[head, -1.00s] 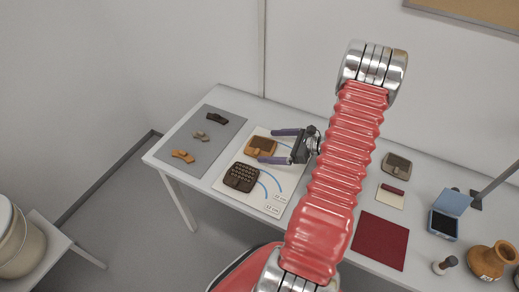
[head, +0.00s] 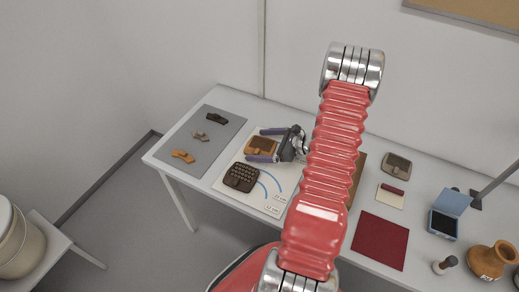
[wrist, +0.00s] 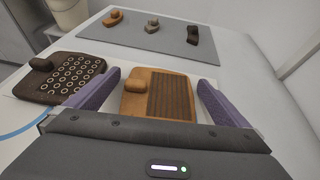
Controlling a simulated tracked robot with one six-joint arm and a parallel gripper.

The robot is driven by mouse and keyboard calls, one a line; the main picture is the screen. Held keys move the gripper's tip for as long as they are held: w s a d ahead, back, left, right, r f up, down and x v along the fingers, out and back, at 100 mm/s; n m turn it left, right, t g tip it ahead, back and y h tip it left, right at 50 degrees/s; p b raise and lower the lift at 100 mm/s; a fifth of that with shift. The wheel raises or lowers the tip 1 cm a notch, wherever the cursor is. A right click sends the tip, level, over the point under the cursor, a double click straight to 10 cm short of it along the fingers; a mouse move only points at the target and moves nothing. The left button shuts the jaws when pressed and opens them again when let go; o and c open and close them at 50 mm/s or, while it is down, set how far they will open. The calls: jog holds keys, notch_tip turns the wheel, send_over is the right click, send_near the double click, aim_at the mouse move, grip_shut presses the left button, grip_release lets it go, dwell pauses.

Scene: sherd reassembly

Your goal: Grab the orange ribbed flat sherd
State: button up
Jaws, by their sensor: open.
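The orange ribbed flat sherd (head: 262,146) lies on the white sheet (head: 277,207). In the wrist view it shows as an orange slab (wrist: 150,102) with a dark ribbed panel and a small raised lump on its left side. My gripper (head: 267,144) is open. Its two purple fingers stand on either side of the sherd, one left and one right in the wrist view (wrist: 158,98). The near edge of the sherd is hidden behind the gripper body in the wrist view. I cannot tell whether the fingers touch it.
A dark sherd with ring marks (head: 241,177) lies close beside the left finger in the wrist view. A grey mat (head: 187,137) with three small sherds lies farther left. A red cloth (head: 380,240), blue box (head: 445,222) and another sherd (head: 397,163) are to the right.

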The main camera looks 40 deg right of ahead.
aim_at(261, 147)
jog(key=shift+c, duration=0.5)
jog(key=c, duration=1)
jog(key=shift+r, duration=0.2)
notch_tip(261, 147, up, 10)
jog(key=shift+f, duration=0.15)
